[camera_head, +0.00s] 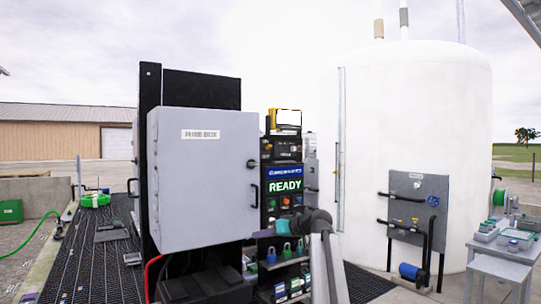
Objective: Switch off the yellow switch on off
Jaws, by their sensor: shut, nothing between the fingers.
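A yellow-framed fixture (285,119) sits on top of the panel. Small yellowish marks show on the panel's upper part, but I cannot tell which is the yellow switch or its position. My gripper (258,234) is at the end of my arm, which rises from the bottom and bends left in front of the panel's lower part. It is small and dark here, shut and empty, and hides part of the panel.
A closed grey box (203,185) labelled FUSE BOX stands close on the left. Padlocks (286,249) hang low on the panel. A white tank (440,120) with a grey valve plate (418,203) stands to the right. A grey table (500,268) is at far right.

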